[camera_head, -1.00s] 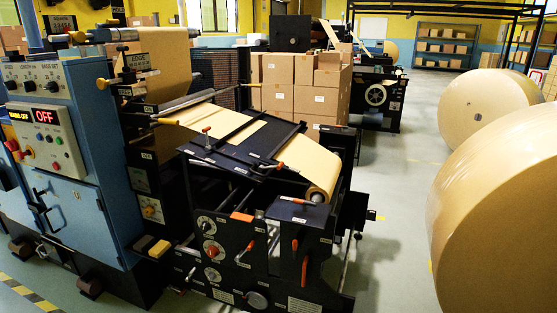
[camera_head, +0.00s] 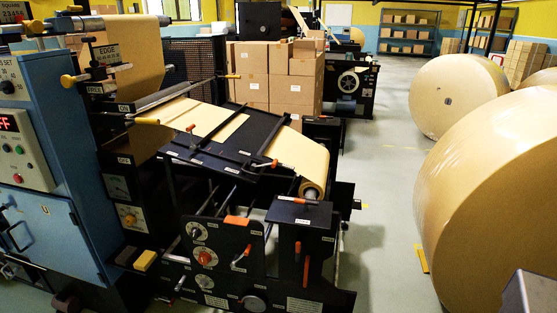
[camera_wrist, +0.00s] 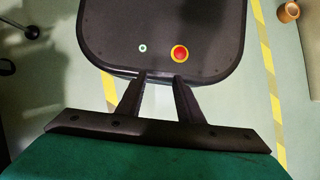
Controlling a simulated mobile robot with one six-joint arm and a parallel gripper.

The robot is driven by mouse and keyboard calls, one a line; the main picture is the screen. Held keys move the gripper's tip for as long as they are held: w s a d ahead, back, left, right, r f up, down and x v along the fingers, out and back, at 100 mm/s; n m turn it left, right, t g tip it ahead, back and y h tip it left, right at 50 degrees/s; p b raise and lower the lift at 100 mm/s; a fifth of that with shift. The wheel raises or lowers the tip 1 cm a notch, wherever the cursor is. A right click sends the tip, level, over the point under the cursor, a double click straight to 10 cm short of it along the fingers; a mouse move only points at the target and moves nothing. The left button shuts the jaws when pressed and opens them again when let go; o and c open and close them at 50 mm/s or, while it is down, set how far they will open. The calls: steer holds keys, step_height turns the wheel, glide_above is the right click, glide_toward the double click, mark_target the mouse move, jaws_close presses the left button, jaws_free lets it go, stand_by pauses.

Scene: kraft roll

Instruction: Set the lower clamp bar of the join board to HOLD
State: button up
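The join board (camera_head: 232,137) is a dark sloped plate at the middle of the head view, with brown kraft paper on it. Dark clamp bars cross it. A lever with a red tip (camera_head: 191,128) is at its upper left, and a lever with an orange-red end (camera_head: 275,163) is at its lower right. I cannot read the labels or tell either bar's setting. My gripper (camera_wrist: 160,77) shows only in the wrist view. Its two dark fingers are apart with nothing between them, far from the board.
A blue control cabinet (camera_head: 35,225) stands left of the board. Below the board is a black panel with knobs (camera_head: 205,258). A small paper roll (camera_head: 314,175) is at its right. Large kraft rolls (camera_head: 490,200) stand on the right. Grey floor (camera_head: 385,215) lies clear between.

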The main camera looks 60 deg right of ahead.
steer(key=shift+a, duration=0.15)
steer(key=w+d+r+m+t+y+p, duration=0.1)
steer(key=w+d+r+m+t+p, duration=0.25)
steer(key=w, duration=0.65)
steer(key=w+d+r+m+t+p, duration=0.25)
steer(key=w+r+t, duration=0.2)
steer(key=w, duration=0.55)
steer(key=w+d+r+m+t+h+p, duration=0.2)
steer(key=w+d+r+t, duration=0.1)
steer(key=w+d+r, duration=0.45)
steer(key=w+d+r+m+t+h+p, duration=0.1)
steer(key=w+d+r+m+t+p, duration=0.15)
steer(key=w+d+r, duration=0.45)
steer(key=s+d+r+m+t+h+p, duration=0.15)
steer(key=d+r+m+h, duration=0.25)
steer(key=d+r, duration=0.7)
steer(key=s+d+r+m+t+h+p, duration=0.15)
steer(key=d+r+m+h, duration=0.25)
steer(key=d+r, duration=0.7)
steer(key=s+d+r+m+g+h+p, duration=0.2)
steer(key=s+d+r+m+h, duration=0.1)
steer(key=s+d+r, duration=0.4)
steer(key=s+d+r+m+g+h+p, duration=0.2)
steer(key=s+d+r, duration=0.4)
steer(key=d, duration=0.5)
steer(key=shift+s+r+m+g+h, duration=0.35)
steer(key=shift+s+m+g+h, duration=0.3)
steer(key=shift+s+m+h, duration=0.3)
